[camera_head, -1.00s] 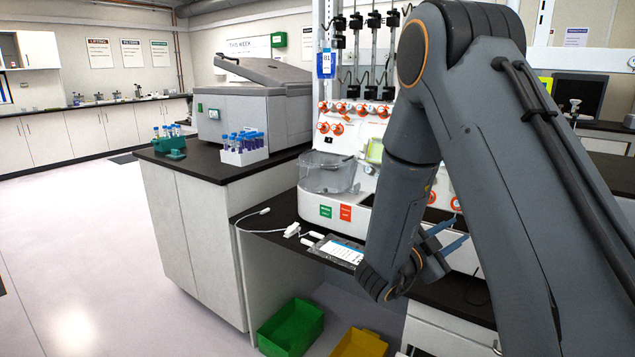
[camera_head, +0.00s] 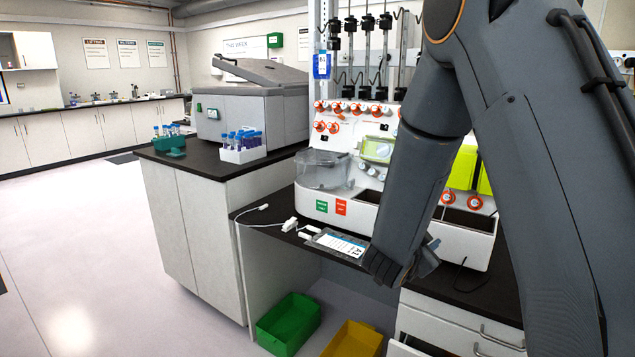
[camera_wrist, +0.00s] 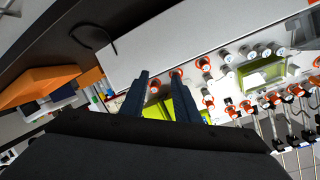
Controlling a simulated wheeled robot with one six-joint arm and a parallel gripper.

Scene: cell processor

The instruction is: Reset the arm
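My grey arm (camera_head: 430,170) fills the right side of the head view, with its end low in front of the cell processor (camera_head: 360,185). My gripper's fingers are mostly hidden behind the wrist in that view. In the wrist view the two dark fingers of my gripper (camera_wrist: 162,98) stand apart with a gap between them, and nothing is held there. The white processor panel with its orange-red knobs (camera_wrist: 203,63) lies beyond the fingertips.
A bag with a white label (camera_head: 340,244) lies on the black counter left of my wrist. A white tube rack (camera_head: 243,155) stands on the left bench. Green (camera_head: 288,324) and yellow (camera_head: 354,340) bins sit on the floor below. The floor at left is clear.

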